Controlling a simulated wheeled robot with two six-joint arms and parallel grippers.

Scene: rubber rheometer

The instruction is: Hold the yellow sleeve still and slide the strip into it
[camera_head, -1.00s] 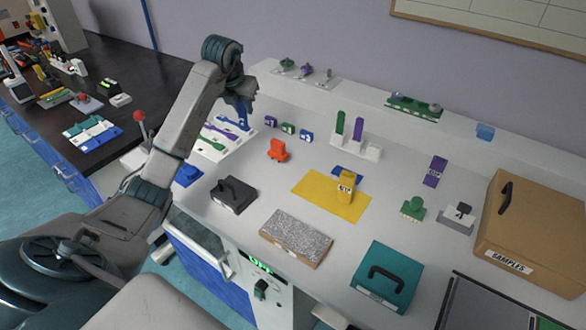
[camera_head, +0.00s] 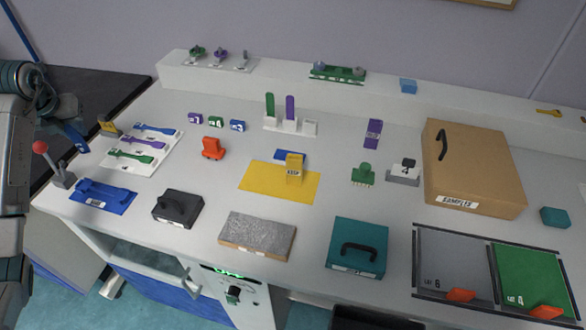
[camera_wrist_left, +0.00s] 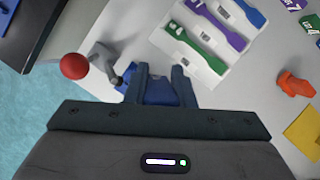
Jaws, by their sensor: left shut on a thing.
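The yellow sleeve (camera_head: 294,168) is a small labelled yellow block standing upright on a yellow mat (camera_head: 262,181) in the head view. A flat blue piece (camera_head: 284,154) lies close behind it; I cannot tell if they touch. My left gripper (camera_head: 74,138) is at the far left, above the table and far from the sleeve. In the left wrist view, my left gripper (camera_wrist_left: 160,78) is shut on a blue thing (camera_wrist_left: 160,92), mostly hidden by the fingers and hand. I cannot tell for certain which strip is the task's strip. My right gripper is not in view.
A red-knobbed lever (camera_head: 40,148) stands near my left gripper. A white card (camera_head: 162,161) holds coloured dumbbell strips. A black block (camera_head: 177,209), an orange clip (camera_head: 213,149), a grey slab (camera_head: 258,235) and a teal case (camera_head: 358,246) surround the mat.

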